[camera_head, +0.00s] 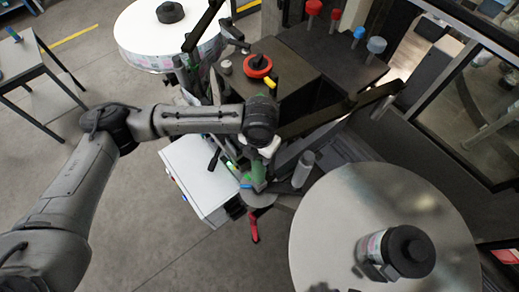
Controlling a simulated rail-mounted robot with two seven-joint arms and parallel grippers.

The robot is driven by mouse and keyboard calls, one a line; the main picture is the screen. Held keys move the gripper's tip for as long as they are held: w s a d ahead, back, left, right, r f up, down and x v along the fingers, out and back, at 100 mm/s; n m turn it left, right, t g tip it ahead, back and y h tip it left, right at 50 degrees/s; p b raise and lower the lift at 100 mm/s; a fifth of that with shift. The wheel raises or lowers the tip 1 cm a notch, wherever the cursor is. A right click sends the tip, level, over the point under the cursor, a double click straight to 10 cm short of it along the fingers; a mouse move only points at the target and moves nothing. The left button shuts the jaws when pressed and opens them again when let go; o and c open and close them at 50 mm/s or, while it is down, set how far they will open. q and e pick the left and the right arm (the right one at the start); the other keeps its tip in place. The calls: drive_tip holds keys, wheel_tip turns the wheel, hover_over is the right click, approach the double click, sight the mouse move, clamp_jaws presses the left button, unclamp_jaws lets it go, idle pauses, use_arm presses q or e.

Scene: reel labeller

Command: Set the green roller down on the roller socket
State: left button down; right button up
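A green roller (258,174) stands roughly upright in the middle of the view, just below the wrist of my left arm. My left gripper (266,150) is over the roller's upper end, small and partly hidden by the wrist, so its finger opening does not show clearly. A round grey plate (258,199) lies below the roller and may be the roller socket. I cannot tell whether the roller's lower end touches it. A blue piece (246,186) shows beside the roller's lower end. My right gripper is not in view.
A large round metal table (330,230) with a dark-capped reel (408,250) is at the lower right. A grey post (303,168) stands close right of the roller. A white box (195,175) is at left, a red handle (254,226) below. A large white reel (140,35) stands behind.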

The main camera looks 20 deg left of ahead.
use_arm(q)
drive_tip(key=shift+r, duration=0.1)
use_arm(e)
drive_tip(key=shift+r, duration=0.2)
use_arm(q)
drive_tip(key=shift+c, duration=2.4)
unclamp_jaws()
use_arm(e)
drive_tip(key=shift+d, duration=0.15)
use_arm(q)
wheel_tip(320, 180, up, 12)
drive_tip(key=b, duration=0.3)
drive_tip(key=shift+r, duration=0.25)
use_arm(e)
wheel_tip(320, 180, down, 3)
use_arm(q)
drive_tip(key=shift+r, duration=0.7)
